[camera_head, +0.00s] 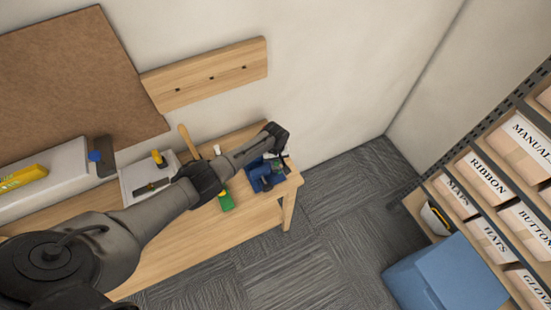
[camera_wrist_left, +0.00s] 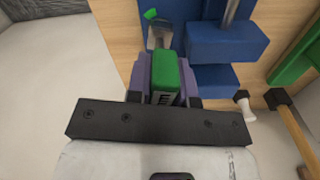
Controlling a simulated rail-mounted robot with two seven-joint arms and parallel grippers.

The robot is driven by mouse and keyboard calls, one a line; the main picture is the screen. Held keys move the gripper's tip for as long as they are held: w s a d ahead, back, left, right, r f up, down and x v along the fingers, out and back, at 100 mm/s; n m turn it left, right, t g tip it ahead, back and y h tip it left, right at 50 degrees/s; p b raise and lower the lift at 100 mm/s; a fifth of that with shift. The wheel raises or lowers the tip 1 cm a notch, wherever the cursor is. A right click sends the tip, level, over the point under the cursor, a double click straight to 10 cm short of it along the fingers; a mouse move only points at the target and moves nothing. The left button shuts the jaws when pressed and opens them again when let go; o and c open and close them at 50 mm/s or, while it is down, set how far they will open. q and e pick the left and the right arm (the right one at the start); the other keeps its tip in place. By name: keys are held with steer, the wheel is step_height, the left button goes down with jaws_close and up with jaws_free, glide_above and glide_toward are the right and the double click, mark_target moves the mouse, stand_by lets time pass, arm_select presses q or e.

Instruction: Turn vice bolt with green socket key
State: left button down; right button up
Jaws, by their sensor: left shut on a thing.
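The blue vice (camera_head: 264,176) sits at the right end of the wooden bench in the head view. It fills the upper middle of the left wrist view (camera_wrist_left: 225,45), with a metal bar on it. My left gripper (camera_wrist_left: 165,82) is shut on a green-handled key (camera_wrist_left: 166,70) with dark markings, close beside the vice. A metal piece (camera_wrist_left: 158,36) with a green tip shows just beyond the handle. I cannot tell whether the key touches the vice bolt. In the head view my left gripper (camera_head: 280,145) is over the vice, its fingertips mostly hidden. My right gripper is not in view.
A green object (camera_head: 226,202) lies on the bench (camera_head: 180,245) left of the vice. A wooden-handled tool (camera_head: 188,141), a yellow-handled tool (camera_head: 159,158) and a white tray (camera_head: 130,181) are farther left. Labelled shelves (camera_head: 490,190) and a blue box (camera_head: 445,278) stand right.

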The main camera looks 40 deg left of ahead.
arm_select(q)
steer(key=m, duration=0.5)
steer(key=shift+m, duration=0.3)
steer(key=m, duration=0.4)
steer(key=shift+a, duration=0.1)
steer(key=shift+r, duration=0.1)
steer(key=shift+n, duration=0.4)
step_height(320, 180, up, 4)
steer(key=p, duration=0.4)
steer(key=shift+r+p, duration=0.25)
steer(key=shift+p, duration=0.15)
stand_by(0.4)
